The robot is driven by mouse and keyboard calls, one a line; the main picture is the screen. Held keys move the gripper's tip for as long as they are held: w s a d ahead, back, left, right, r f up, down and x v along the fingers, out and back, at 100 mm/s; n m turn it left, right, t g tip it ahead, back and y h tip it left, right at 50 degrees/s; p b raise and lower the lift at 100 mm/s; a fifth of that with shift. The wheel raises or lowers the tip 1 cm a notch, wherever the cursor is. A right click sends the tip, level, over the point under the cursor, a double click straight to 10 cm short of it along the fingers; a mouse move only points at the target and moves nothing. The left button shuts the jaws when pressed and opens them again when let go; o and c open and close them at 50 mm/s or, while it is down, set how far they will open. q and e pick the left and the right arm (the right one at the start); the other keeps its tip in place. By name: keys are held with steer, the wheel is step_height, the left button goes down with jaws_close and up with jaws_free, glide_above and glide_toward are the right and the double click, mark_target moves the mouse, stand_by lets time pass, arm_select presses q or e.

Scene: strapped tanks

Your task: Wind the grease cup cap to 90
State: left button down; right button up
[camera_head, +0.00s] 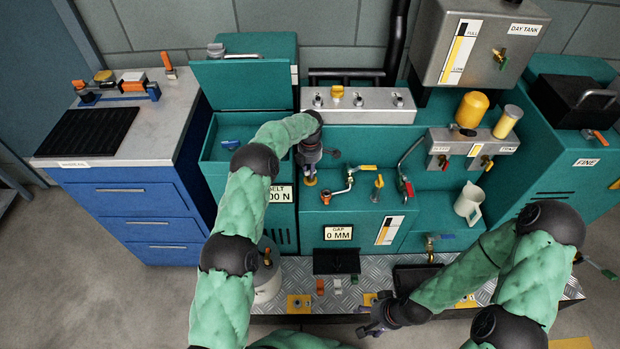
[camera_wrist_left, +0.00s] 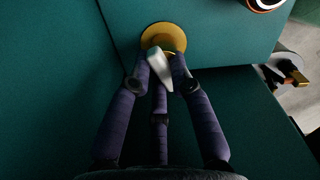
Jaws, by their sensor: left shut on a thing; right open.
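The grease cup cap (camera_wrist_left: 167,53) is small and brass-coloured, with a pale grey tapered pointer (camera_wrist_left: 160,70) sticking out toward the camera. It sits in front of a round yellow disc (camera_wrist_left: 162,36) on the teal face. My left gripper (camera_wrist_left: 163,67) is shut on the cap, its purple-sleeved fingers around it. In the head view, my left gripper (camera_head: 311,172) points down at the teal housing and mostly hides the cap; a bit of the yellow disc (camera_head: 310,182) shows below. No scale reading is legible. My right gripper (camera_head: 372,325) is open and empty low over the tread-plate floor.
To the right of my left gripper are an orange-ended fitting (camera_head: 326,197), a yellow-handled valve (camera_head: 378,184) and a red-handled valve (camera_head: 407,188). A "GAP 0 MM" sign (camera_head: 338,233) is below. A white jug (camera_head: 468,204) stands farther right. A blue cabinet (camera_head: 150,215) is at left.

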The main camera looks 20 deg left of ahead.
arm_select(q)
steer(key=shift+s+d+f+m, duration=0.4)
steer(key=shift+d+m, duration=0.1)
steer(key=shift+d, duration=0.05)
steer(key=shift+m, duration=1)
steer(key=c, duration=1.2)
jaws_free()
steer(key=shift+a+r, duration=0.1)
steer(key=shift+r, duration=0.05)
steer(key=shift+w+a+r, duration=0.2)
steer(key=shift+w, duration=0.05)
